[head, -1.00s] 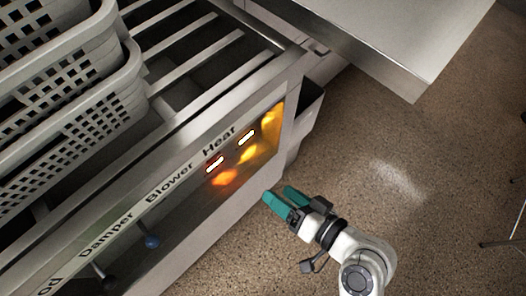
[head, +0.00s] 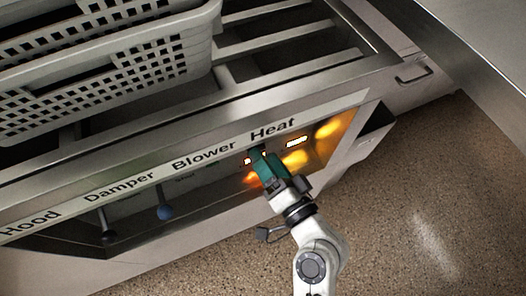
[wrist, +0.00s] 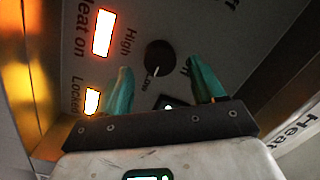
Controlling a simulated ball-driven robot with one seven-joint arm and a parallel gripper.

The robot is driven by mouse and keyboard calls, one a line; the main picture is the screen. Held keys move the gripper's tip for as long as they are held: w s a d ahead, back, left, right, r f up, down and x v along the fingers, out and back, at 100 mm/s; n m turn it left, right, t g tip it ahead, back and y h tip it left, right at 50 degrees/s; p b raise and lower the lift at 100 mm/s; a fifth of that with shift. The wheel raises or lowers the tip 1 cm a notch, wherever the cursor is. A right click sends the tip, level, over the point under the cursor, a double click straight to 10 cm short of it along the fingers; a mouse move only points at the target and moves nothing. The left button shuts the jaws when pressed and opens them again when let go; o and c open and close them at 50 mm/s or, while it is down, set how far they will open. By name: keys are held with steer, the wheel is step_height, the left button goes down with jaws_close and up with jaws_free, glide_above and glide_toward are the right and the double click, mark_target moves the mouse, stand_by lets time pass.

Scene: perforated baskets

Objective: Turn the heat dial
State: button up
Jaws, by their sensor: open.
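The heat dial (wrist: 160,57) is a round black knob with a pale pointer line, on the dark panel in the wrist view. The labels "High", "Low" and "Heat on" stand around it. My gripper (wrist: 160,76) has two teal fingers, spread apart, one to each side of the dial's lower part in the picture. I cannot tell whether they touch it. In the head view my gripper (head: 259,156) reaches into the recess below the "Heat" label (head: 272,131), and it hides the dial there.
Lit indicators glow on the panel, one marked "Heat on" (wrist: 103,33) and one marked "Locked" (wrist: 92,101). A blue-knobbed lever (head: 165,212) and a black-knobbed lever (head: 108,237) hang to the left. Perforated baskets (head: 110,90) stand on the rack above. Floor (head: 400,230) is clear at right.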

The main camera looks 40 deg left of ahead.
steer(key=shift+x, duration=1.15)
steer(key=shift+c, duration=0.4)
steer(key=c, duration=1)
steer(key=shift+o, duration=0.2)
